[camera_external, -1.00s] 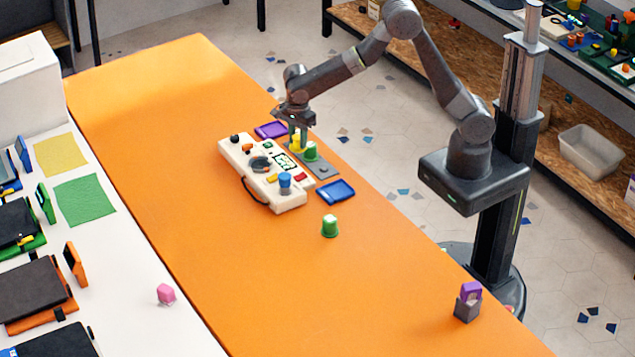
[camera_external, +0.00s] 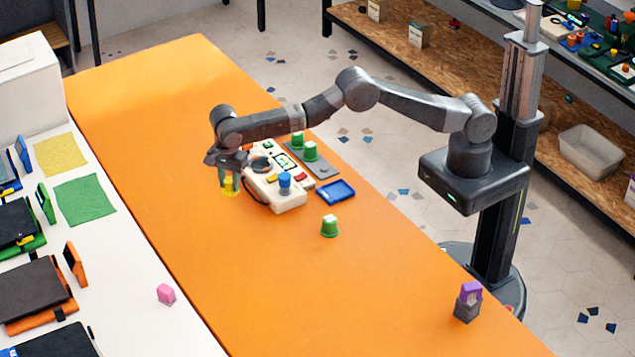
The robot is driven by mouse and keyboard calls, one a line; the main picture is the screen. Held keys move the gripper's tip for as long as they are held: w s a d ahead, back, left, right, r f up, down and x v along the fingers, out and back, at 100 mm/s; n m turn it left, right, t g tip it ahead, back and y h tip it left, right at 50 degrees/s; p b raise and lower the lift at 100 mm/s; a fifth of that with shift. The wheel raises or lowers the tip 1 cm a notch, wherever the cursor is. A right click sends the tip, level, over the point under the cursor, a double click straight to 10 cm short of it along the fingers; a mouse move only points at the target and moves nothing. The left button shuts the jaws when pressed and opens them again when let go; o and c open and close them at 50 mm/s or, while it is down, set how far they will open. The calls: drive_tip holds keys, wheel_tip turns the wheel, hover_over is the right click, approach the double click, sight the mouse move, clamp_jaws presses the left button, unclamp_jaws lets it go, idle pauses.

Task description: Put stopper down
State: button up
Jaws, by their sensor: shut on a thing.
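My gripper (camera_external: 229,184) is shut on a yellow stopper (camera_external: 230,187). It holds the stopper at the near left side of the cream-coloured device, over the orange table (camera_external: 330,290). Whether the stopper touches the table is hard to tell. Green stoppers (camera_external: 310,151) stand on a grey plate (camera_external: 326,170) behind the device. A blue stopper (camera_external: 285,180) stands on the device. Another green stopper (camera_external: 329,226) stands alone on the table.
The cream device (camera_external: 290,202) lies right of my gripper, partly hidden by my arm. A blue tray (camera_external: 336,191) lies beside it. A purple block on a grey one (camera_external: 468,302) stands at the right. A white counter (camera_external: 130,270) runs along the left. The table's front middle is clear.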

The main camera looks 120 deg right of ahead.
sight(231, 221)
drive_tip(key=shift+w+a+f, duration=0.25)
drive_tip(key=shift+w+a, duration=0.15)
drive_tip(key=shift+w, duration=0.1)
wheel_tip(231, 221, down, 10)
drive_tip(key=shift+r+p, duration=0.15)
drive_tip(key=shift+p, duration=0.75)
drive_tip(key=shift+f, duration=0.2)
drive_tip(key=o, duration=1)
drive_tip(key=shift+c, duration=0.2)
drive_tip(key=shift+r, duration=0.1)
wheel_tip(231, 221, up, 12)
drive_tip(key=shift+r+b, duration=0.1)
drive_tip(key=shift+b, duration=0.7)
